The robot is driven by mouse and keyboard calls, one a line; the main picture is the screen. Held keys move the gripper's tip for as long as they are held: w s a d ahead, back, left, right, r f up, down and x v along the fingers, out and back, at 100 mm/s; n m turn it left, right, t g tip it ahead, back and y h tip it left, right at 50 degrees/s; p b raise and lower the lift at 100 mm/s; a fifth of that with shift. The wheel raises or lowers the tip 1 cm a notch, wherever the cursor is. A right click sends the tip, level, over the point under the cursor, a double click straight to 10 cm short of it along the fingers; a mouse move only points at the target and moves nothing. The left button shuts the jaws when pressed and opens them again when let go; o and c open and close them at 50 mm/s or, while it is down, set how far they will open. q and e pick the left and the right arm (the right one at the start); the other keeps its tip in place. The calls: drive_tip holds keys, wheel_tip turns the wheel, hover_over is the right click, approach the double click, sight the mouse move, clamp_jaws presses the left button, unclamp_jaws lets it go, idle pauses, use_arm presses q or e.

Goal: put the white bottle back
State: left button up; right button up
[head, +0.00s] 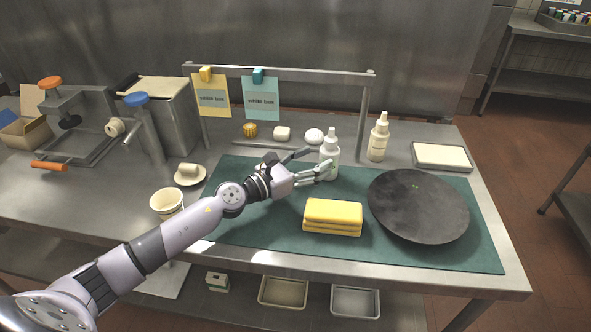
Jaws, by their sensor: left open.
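A white bottle (329,158) with a nozzle top stands upright at the back edge of the green mat (270,233). A second, cream-coloured bottle (378,140) with a label and nozzle stands upright behind and to its right, on the metal table. My left gripper (318,164) is open, with its fingers at the left side of the white bottle. I cannot tell whether they touch it. The hand partly hides a small item behind it. My right gripper is not in view.
A yellow block-like stack (333,217) and a dark round plate (418,205) lie on the mat. A rail (290,75) with hanging notes stands behind. A pale tray (442,157) is at right. A cup (167,203) and a metal press (75,125) are at left.

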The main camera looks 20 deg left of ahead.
use_arm(q)
drive_tip(key=b+v, duration=0.1)
drive_tip(key=v, duration=0.4)
drive_tip(key=shift+f, duration=0.15)
drive_tip(key=shift+s+a+r+b, duration=0.2)
drive_tip(key=shift+s+a+b, duration=0.1)
drive_tip(key=shift+s, duration=0.25)
drive_tip(key=shift+r, duration=0.1)
